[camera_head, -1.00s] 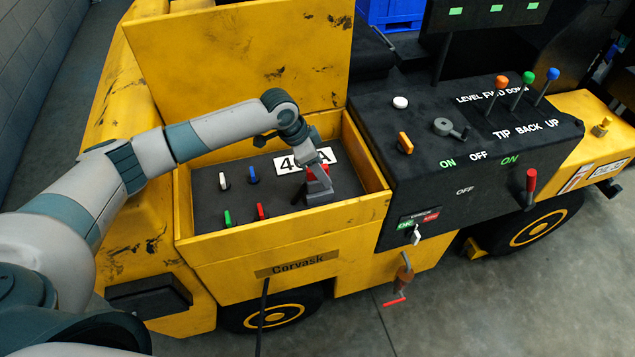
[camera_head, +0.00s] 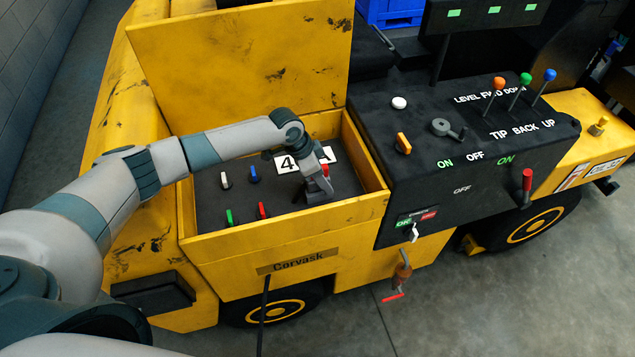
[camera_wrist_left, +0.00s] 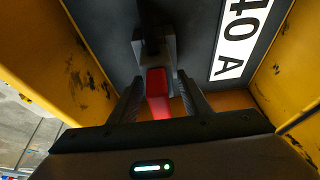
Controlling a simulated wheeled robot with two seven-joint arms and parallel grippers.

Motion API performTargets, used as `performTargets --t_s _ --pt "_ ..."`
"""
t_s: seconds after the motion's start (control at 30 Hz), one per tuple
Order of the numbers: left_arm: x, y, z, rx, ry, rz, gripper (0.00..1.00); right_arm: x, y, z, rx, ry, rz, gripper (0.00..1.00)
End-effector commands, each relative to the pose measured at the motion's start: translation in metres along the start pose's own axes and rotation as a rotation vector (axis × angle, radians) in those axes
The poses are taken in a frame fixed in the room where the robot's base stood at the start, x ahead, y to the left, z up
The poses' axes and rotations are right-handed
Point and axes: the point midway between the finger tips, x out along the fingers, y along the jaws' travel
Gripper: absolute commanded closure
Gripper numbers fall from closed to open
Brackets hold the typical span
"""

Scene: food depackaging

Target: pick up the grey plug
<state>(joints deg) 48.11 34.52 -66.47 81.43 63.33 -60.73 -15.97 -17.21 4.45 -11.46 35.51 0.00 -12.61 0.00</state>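The grey plug (camera_head: 320,192) sits on the dark floor of the yellow box, at the box's right side. In the left wrist view the grey plug (camera_wrist_left: 157,45) has a red part (camera_wrist_left: 157,90) on its near end. My left gripper (camera_wrist_left: 158,80) is open, with one finger on each side of the red part and small gaps visible. In the head view my left gripper (camera_head: 318,178) points down at the plug and partly hides it. Where the plug meets the floor is partly hidden. My right gripper is not in view.
White (camera_head: 225,181), blue (camera_head: 254,174), green (camera_head: 229,217) and red (camera_head: 262,210) plugs stand at the box's left. A 40 A label (camera_wrist_left: 243,35) lies beside the grey plug. Yellow box walls (camera_head: 290,230) surround it. A black control panel (camera_head: 460,185) stands to the right.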

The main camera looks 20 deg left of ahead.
Motion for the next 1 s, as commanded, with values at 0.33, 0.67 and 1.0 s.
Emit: performTargets --t_s 0.33,0.67,1.0 --pt "-0.001 -0.001 -0.001 0.000 0.002 -0.001 1.00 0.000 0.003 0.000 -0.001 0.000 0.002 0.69" --pt "-0.011 -0.001 -0.006 0.002 0.005 -0.002 1.00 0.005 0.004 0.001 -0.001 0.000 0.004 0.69" --pt "-0.055 -0.001 -0.025 0.003 0.006 -0.003 1.00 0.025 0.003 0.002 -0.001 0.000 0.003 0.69"
